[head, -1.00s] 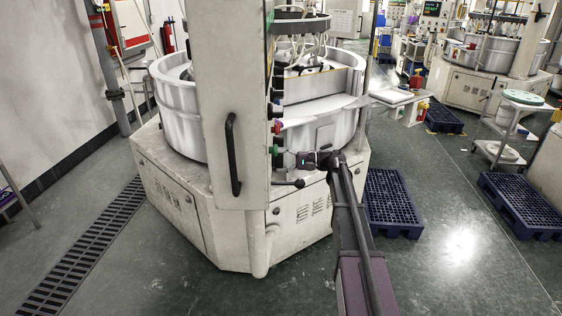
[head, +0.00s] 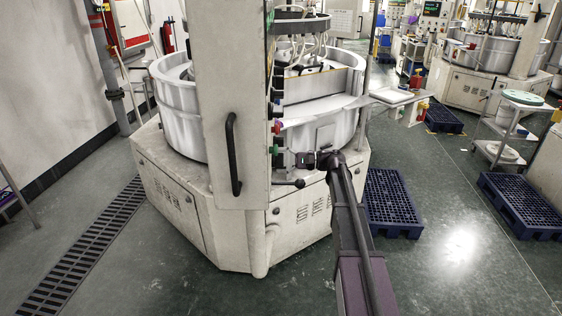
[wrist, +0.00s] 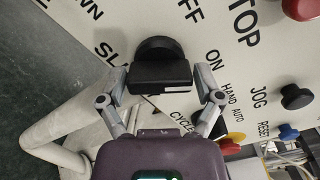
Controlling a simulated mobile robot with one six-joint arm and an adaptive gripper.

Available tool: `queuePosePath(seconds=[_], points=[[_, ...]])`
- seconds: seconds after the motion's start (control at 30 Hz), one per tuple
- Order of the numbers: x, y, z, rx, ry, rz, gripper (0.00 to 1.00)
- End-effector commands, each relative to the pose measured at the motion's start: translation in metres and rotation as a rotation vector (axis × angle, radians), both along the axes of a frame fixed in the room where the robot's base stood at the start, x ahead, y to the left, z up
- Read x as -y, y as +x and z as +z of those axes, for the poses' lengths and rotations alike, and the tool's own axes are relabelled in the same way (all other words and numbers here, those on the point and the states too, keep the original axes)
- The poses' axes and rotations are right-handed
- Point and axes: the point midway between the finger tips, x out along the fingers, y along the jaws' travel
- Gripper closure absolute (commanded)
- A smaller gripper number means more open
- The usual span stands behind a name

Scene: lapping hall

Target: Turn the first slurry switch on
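A black switch knob (wrist: 160,78) stands out from the white control panel (wrist: 252,65) in the wrist view. Parts of the words OFF and ON are printed to its right, and letters starting SL to its left. My gripper (wrist: 161,82) has one finger at each side of the knob, and both fingertips appear to touch it. In the head view my gripper (head: 291,160) is at the panel side of the pale cabinet (head: 222,80), where the knob is too small to make out.
In the wrist view a red button (wrist: 303,8), a dark knob (wrist: 295,97), a blue button (wrist: 288,132) and a white pipe (wrist: 62,140) are nearby. A round metal machine tub (head: 175,115) stands behind the cabinet. A blue pallet (head: 391,203) lies on the floor to the right.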

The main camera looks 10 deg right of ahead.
Motion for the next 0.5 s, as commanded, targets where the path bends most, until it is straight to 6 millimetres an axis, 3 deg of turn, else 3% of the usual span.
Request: queuePosePath(seconds=[0.5], points=[[0.0025, -0.0004, -0.0002, 0.002, -0.001, -0.002, 0.0]])
